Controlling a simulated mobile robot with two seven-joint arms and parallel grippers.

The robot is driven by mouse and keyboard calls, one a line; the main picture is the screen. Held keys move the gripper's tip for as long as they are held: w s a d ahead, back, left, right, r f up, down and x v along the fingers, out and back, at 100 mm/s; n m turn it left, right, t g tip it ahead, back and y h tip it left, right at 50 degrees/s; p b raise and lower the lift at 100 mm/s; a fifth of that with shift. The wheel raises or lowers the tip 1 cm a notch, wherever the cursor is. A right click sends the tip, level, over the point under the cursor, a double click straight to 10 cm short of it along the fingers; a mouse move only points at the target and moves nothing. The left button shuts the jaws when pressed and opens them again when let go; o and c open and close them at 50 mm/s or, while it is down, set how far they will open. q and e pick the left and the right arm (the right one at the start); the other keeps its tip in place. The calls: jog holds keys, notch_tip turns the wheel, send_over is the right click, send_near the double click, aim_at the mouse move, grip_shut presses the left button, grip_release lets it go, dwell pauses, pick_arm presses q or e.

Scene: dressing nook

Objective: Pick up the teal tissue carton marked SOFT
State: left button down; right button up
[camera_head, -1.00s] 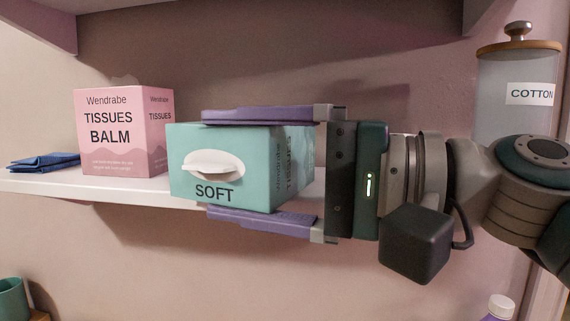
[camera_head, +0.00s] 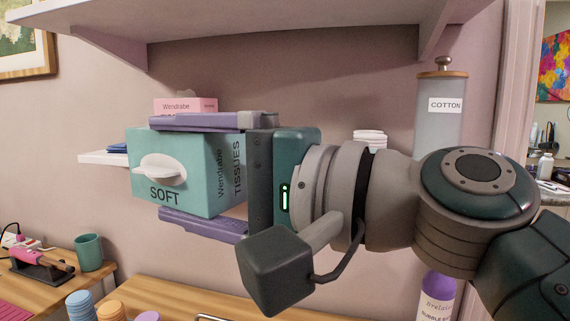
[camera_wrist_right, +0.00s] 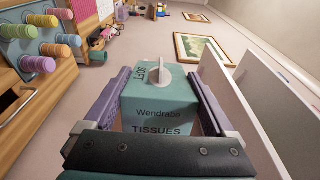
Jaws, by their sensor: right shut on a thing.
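The teal tissue carton (camera_head: 158,176) marked SOFT is held in the air in front of the shelf in the head view, with a white tissue tuft on its front face. My right gripper (camera_head: 200,172) is shut on it, one purple finger along its top and one along its underside. In the right wrist view the carton (camera_wrist_right: 158,108) sits between both fingers of the right gripper (camera_wrist_right: 160,105). My left gripper is not in view.
A pink tissue box (camera_head: 180,105) stands behind the carton, mostly hidden. The white shelf (camera_head: 95,158) shows at left; another shelf (camera_head: 240,22) overhangs above. A cotton jar (camera_head: 437,125) stands right.

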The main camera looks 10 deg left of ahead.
jog(key=shift+s, duration=0.35)
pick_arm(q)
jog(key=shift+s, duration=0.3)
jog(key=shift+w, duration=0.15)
pick_arm(e)
jog(key=shift+a, duration=0.1)
jog(key=shift+r, duration=0.15)
jog(key=m+p, duration=0.1)
jog(key=p, duration=0.1)
jog(key=m+p, duration=0.2)
jog(key=p, duration=0.1)
jog(key=m+p, duration=0.2)
jog(key=p, duration=0.1)
jog(key=shift+r+g+h, duration=0.3)
jog(key=shift+g+h, duration=0.1)
jog(key=m+g+p, duration=0.1)
jog(key=m+p, duration=0.4)
jog(key=m, duration=0.1)
jog(key=shift+h, duration=0.3)
jog(key=shift+f+m+g+p, duration=0.1)
jog(key=shift+m+g+p, duration=0.3)
jog(key=shift+m, duration=0.5)
jog(key=m, duration=0.1)
jog(key=m+g, duration=0.1)
jog(key=m, duration=0.1)
jog(key=shift+f+b, duration=0.3)
jog(key=shift+f, duration=0.05)
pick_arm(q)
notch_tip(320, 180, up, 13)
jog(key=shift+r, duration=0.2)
